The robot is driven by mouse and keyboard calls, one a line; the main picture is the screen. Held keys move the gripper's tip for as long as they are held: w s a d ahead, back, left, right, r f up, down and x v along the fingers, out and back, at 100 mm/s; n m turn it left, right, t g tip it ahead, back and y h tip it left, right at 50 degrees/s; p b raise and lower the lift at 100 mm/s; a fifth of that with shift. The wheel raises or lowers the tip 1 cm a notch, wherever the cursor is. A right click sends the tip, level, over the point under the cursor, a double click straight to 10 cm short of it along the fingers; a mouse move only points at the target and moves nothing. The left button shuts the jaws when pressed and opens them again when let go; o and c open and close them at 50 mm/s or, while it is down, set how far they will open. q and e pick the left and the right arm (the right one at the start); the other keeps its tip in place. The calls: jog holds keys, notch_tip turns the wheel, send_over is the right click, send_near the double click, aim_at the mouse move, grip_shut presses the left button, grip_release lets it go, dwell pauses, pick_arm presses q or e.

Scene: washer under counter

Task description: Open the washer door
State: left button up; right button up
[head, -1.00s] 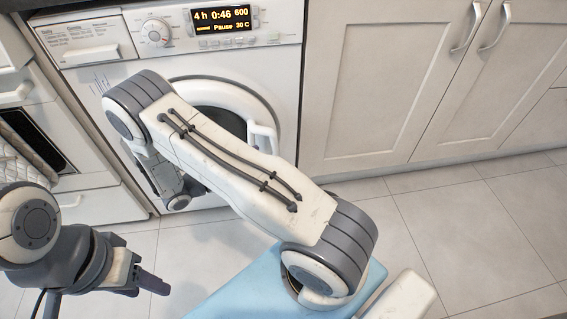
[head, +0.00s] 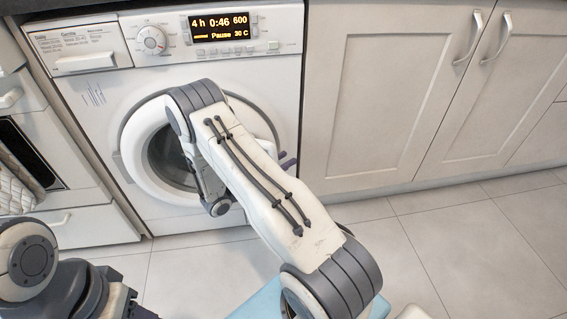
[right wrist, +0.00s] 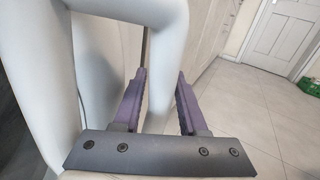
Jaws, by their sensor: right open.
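The white washer (head: 100,105) stands under the counter. Its round door (head: 142,165) looks shut, with the dark glass (head: 165,155) partly behind my right arm. My left gripper (head: 140,312) is mostly cut off at the bottom left.
White cupboards with metal handles (head: 468,40) stand right of the washer. An oven-like unit (head: 28,150) with a drawer (head: 85,228) is at the left. The tiled floor (head: 440,240) is clear at the right. A door (right wrist: 290,28) and green crate (right wrist: 310,82) are farther off.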

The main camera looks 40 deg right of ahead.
grip_shut()
dwell(1.5)
